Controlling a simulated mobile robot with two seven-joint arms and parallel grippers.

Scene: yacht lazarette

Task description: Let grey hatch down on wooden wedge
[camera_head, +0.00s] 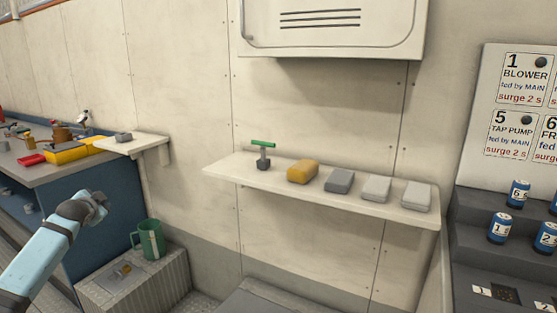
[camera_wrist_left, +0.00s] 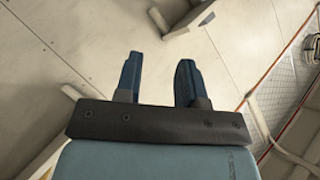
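No piece that I can name with certainty as the grey hatch or the wooden wedge shows. A flat grey surface (camera_head: 265,302) is cut off at the bottom edge of the head view; I cannot tell whether it is the hatch. My left gripper (camera_head: 98,200) is raised at the left of the head view, in front of the blue bench side. In the left wrist view its two fingers (camera_wrist_left: 157,78) stand apart with nothing between them. My right gripper is not in view.
A cream shelf (camera_head: 225,173) holds a green-handled tool (camera_head: 263,152), a yellow-brown block (camera_head: 302,171) and several grey blocks. A green mug (camera_head: 150,240) stands on a grey box (camera_head: 165,290). A workbench (camera_head: 60,174) is left; a labelled panel (camera_head: 490,130) is right.

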